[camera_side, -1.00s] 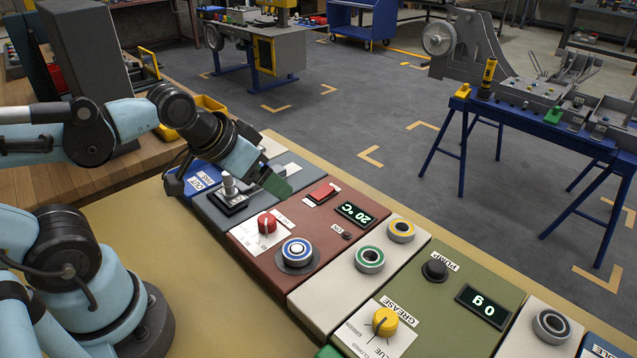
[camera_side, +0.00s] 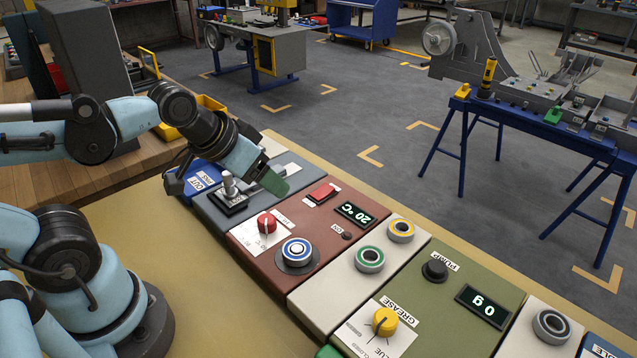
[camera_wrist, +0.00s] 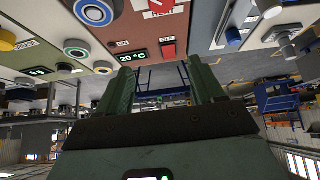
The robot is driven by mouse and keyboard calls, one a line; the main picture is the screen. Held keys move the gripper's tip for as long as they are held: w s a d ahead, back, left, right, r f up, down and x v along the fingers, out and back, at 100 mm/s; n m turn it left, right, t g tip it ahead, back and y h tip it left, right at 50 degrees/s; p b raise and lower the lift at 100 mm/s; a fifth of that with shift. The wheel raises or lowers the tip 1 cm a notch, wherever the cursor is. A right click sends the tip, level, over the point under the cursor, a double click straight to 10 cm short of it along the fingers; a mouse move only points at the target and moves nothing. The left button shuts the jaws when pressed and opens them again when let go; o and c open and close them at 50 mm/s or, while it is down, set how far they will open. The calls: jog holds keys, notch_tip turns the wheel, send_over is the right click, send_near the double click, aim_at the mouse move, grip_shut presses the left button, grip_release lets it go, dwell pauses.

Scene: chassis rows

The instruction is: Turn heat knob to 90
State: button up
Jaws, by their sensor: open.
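The heat knob (camera_side: 267,222) is red and sits on a white dial plate on the dark red panel (camera_side: 240,236). In the wrist view the knob (camera_wrist: 160,5) is at the top edge, partly cut off, beside a HEAT label. The panel's display (camera_side: 355,214) reads 20 °C and also shows in the wrist view (camera_wrist: 132,57). My gripper (camera_side: 274,184) is above the panels, up and behind the knob, apart from it. Its two green fingers are spread and empty in the wrist view (camera_wrist: 163,85). The knob's exact setting is too small to read.
A red rocker switch (camera_side: 322,192) and a blue-ringed button (camera_side: 297,251) share the red panel. A grey panel with a metal lever (camera_side: 229,184) lies left, close to my gripper. A white panel with ringed buttons (camera_side: 370,259) and a green panel (camera_side: 450,300) lie right.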

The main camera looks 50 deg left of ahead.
aim_at(267, 217)
jog(key=n+g, duration=0.2)
jog(key=r+n+g, duration=0.1)
jog(key=shift+w+a, duration=0.3)
jog(key=shift+a, duration=0.05)
jog(key=shift+w+a+f+n+g, duration=0.15)
jog(key=shift+f+n+g, duration=0.55)
jog(key=shift+f, duration=1.15)
jog(key=shift+s+a+f+n+g, duration=0.1)
jog(key=shift+f+n+g, duration=0.65)
jog(key=shift+f, duration=1.05)
jog(key=shift+w+a+f+n+g, duration=0.15)
jog(key=shift+f+n+g, duration=0.55)
jog(key=shift+f, duration=1.15)
jog(key=shift+s, duration=0.1)
jog(key=c, duration=1.1)
jog(key=shift+o, duration=0.2)
